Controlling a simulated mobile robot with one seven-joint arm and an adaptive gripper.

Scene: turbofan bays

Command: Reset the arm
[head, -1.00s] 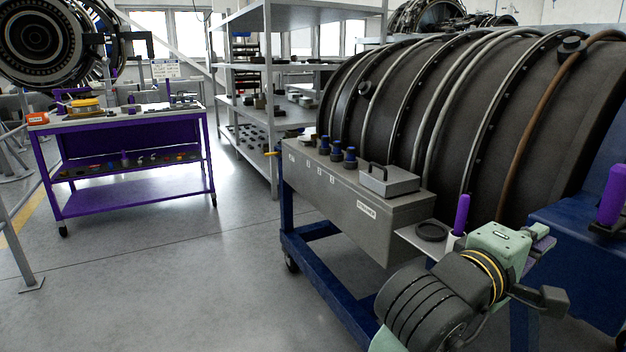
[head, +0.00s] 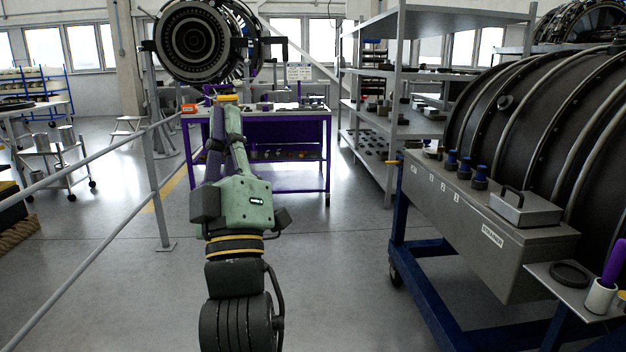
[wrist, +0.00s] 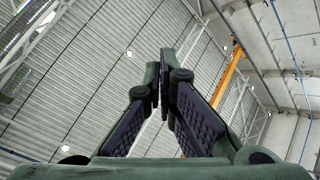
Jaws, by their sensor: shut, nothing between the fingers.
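My arm rises from the bottom of the head view, and my gripper (head: 225,112) points up and away from me, in front of the purple workbench (head: 325,150) as seen. In the wrist view my gripper (wrist: 164,62) has its two dark padded fingers brought together at the tips. Nothing is between them.
A grey engine casing (head: 540,120) on a blue stand stands at the right, with a grey box (head: 470,215) along its front. Grey shelves (head: 397,90) stand behind it. A railing (head: 158,190) runs along the left. The floor between is clear.

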